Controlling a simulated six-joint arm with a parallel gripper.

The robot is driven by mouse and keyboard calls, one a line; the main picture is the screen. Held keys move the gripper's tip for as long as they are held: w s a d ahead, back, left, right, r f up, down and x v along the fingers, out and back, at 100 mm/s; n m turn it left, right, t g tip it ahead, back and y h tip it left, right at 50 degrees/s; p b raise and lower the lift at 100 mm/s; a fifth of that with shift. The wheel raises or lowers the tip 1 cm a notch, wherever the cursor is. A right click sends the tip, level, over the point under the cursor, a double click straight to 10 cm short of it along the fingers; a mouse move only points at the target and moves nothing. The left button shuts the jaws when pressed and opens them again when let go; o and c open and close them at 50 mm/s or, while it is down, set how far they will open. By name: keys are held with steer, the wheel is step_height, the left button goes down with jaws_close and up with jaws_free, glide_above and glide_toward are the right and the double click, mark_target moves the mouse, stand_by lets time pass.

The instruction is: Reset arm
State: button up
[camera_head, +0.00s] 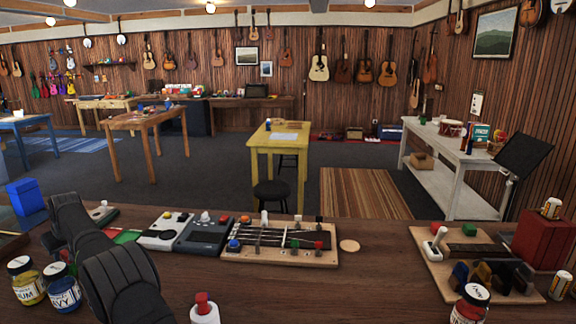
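Dark, rounded segments of my own arm rise at the lower left, in front of the wooden workbench (380,290). My gripper does not show in this view, so its fingers and anything in them are hidden. The arm covers part of the bench's left end and some of the things there.
Two jars (63,288) stand left of my arm, and a red-capped white bottle (205,309) right of it. Behind are grey devices (203,235) and a board with strings and knobs (280,242). A wooden board (440,270) and red box (545,238) stand right. The bench's centre front is clear.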

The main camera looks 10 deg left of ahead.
mark_target(67, 253)
steer(key=v, duration=1.2)
steer(key=x, duration=1.2)
steer(key=shift+a+f, duration=0.1)
steer(key=shift+f, duration=0.05)
step_height(67, 253, up, 4)
steer(key=shift+w+r, duration=0.1)
steer(key=shift+r, duration=0.1)
steer(key=w+d+r, duration=0.5)
steer(key=d+r, duration=0.2)
steer(key=d, duration=0.4)
steer(key=s+d+f, duration=0.1)
steer(key=s+d, duration=0.1)
steer(key=d, duration=0.7)
steer(key=s+d+f+t, duration=0.1)
steer(key=s+d, duration=0.1)
steer(key=d, duration=0.7)
steer(key=s+d+f+h, duration=0.1)
steer(key=s+d+f, duration=0.1)
steer(key=d, duration=0.8)
steer(key=shift+s+t, duration=0.35)
steer(key=shift+t, duration=0.05)
steer(key=shift+w+f, duration=0.1)
steer(key=w+a+r, duration=0.2)
steer(key=w+a, duration=0.1)
steer(key=a, duration=0.5)
steer(key=w+a+r+g, duration=0.1)
steer(key=w+a, duration=0.2)
steer(key=a, duration=0.5)
steer(key=shift+r+y, duration=0.3)
steer(key=shift+r, duration=0.1)
